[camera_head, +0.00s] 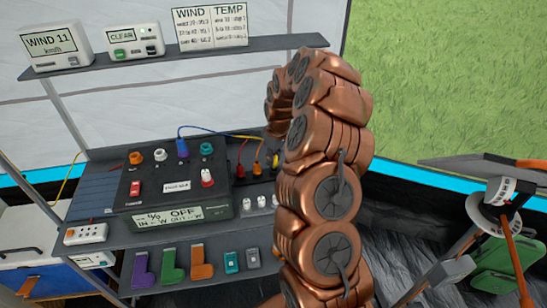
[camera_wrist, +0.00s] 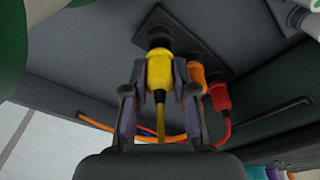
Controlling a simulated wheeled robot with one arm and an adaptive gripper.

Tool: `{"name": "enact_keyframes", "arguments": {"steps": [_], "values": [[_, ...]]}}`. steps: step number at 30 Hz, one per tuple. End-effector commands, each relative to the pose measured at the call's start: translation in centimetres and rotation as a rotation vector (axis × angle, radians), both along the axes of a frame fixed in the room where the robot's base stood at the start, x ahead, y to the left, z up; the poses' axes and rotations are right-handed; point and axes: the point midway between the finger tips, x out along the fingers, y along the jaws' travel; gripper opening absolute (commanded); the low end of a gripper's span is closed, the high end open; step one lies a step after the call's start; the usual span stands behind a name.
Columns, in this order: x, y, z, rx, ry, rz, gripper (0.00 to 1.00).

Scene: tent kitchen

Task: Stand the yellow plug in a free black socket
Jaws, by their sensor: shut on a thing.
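The yellow plug (camera_wrist: 159,72) is between the two fingers of my gripper (camera_wrist: 160,75) in the wrist view, with its yellow cord running back between them. Its front end meets a dark round socket on a black socket plate (camera_wrist: 178,38); I cannot tell how deep it sits. An orange plug (camera_wrist: 191,76) and a red plug (camera_wrist: 219,94) stand in the same row beside it. In the head view the red plug (camera_head: 240,171) and orange plug (camera_head: 257,168) show left of my copper arm, which hides most of my gripper and part of the yellow plug (camera_head: 275,162).
A dark control panel (camera_head: 150,195) with knobs, coloured jacks and a display stands left of the plugs. Blue and yellow cords arch over it. A shelf (camera_head: 180,54) with meters is above; several coloured brackets and small blocks lie on the lower shelf (camera_head: 225,286).

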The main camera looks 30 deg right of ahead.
Motion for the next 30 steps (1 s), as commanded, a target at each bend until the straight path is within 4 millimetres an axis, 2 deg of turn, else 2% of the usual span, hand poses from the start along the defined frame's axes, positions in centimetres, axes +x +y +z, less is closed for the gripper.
{"name": "enact_keyframes", "arguments": {"steps": [30], "values": [[0.0,0.0,-1.7,0.000,0.000,0.000,0.00]]}}
